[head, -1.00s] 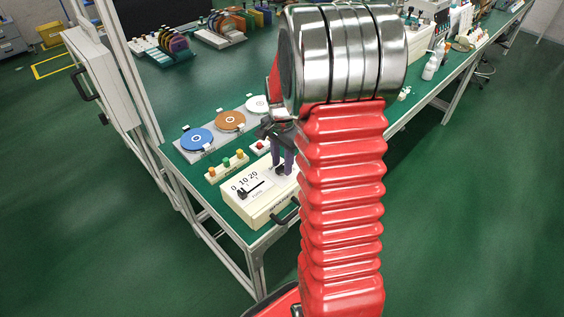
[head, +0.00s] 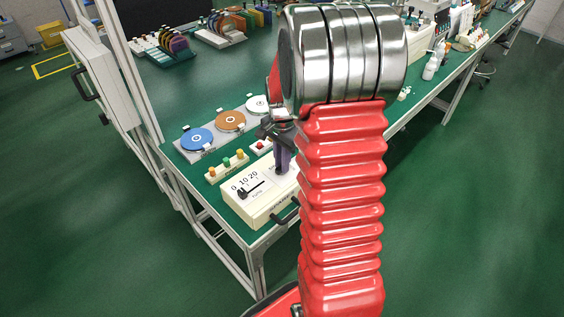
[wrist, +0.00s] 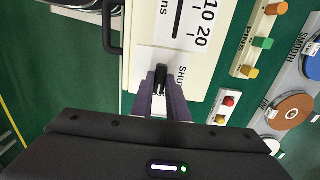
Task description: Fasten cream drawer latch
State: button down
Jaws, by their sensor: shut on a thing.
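The cream drawer unit (head: 260,203) stands at the near corner of the green bench, with a black handle (head: 285,212) on its front and a 0-10-20 scale with a slider on top. It also fills the upper middle of the wrist view (wrist: 143,68). A small black latch knob (wrist: 161,76) rises from a white plate beside partly hidden lettering reading "SHU". My gripper (wrist: 161,92) has its purple-grey fingers closed on this knob. In the head view my gripper (head: 282,166) points down onto the unit's top; the knob is hidden there.
A grey tray with blue (head: 197,139), brown and white discs lies behind the unit. A block with several coloured pegs (head: 226,167) and a small red-button block (head: 261,147) sit close by. A white cabinet (head: 103,78) stands left of the bench.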

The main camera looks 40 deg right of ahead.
jog(key=shift+n, duration=0.4)
jog(key=n, duration=1.2)
jog(key=shift+n, duration=0.3)
jog(key=n, duration=0.4)
jog(key=shift+n, duration=0.3)
jog(key=c, duration=1.7)
grip_release()
